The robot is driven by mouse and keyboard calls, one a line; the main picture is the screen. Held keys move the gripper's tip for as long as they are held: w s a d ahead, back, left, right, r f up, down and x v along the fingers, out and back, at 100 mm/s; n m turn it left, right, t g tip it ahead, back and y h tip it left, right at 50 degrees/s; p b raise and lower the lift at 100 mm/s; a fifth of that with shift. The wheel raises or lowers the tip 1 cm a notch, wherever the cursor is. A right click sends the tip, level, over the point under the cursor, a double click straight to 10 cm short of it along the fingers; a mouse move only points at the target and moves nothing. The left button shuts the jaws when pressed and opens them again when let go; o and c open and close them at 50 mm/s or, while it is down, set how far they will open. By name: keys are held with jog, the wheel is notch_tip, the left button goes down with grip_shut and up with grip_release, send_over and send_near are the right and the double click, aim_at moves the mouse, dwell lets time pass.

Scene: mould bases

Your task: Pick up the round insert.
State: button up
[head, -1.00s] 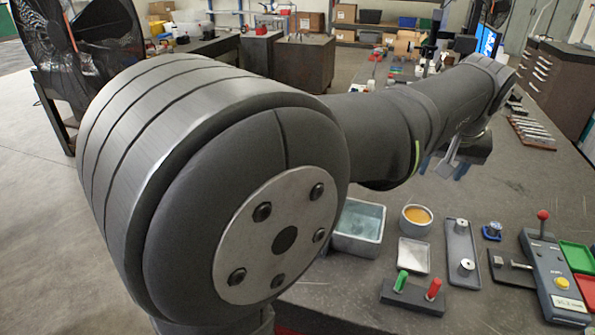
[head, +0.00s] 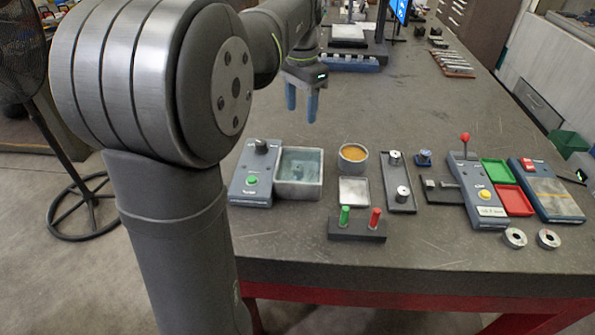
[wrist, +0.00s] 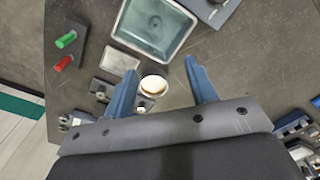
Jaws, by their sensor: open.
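My gripper (head: 301,103) is open and empty, fingers pointing down, above the bench behind the water tub. In the wrist view its two blue fingers (wrist: 160,70) stand apart, with the round cup between them lower down. Two small round metal pieces, a rear one (head: 394,158) and a front one (head: 403,191), stand on a narrow grey tray (head: 392,174) right of the cup. Two metal rings, a left one (head: 508,241) and a right one (head: 543,242), lie near the bench's front edge. I cannot tell which of these is the round insert.
The water tub (head: 299,190), a cup with orange contents (head: 353,157), a shallow square tray (head: 354,191) and a block with green and red pegs (head: 357,230) stand nearby. A red-knobbed lever box (head: 478,190) stands to the right. The bench behind is fairly clear.

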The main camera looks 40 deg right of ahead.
send_over(299, 167)
jog(key=f, duration=1.2)
jog(key=shift+w+d, duration=0.3)
jog(key=shift+w, duration=0.1)
jog(key=f, duration=0.5)
jog(key=shift+s+a+f, duration=0.3)
jog(key=shift+s+a, duration=0.1)
grip_shut()
jog(key=shift+r, duration=0.15)
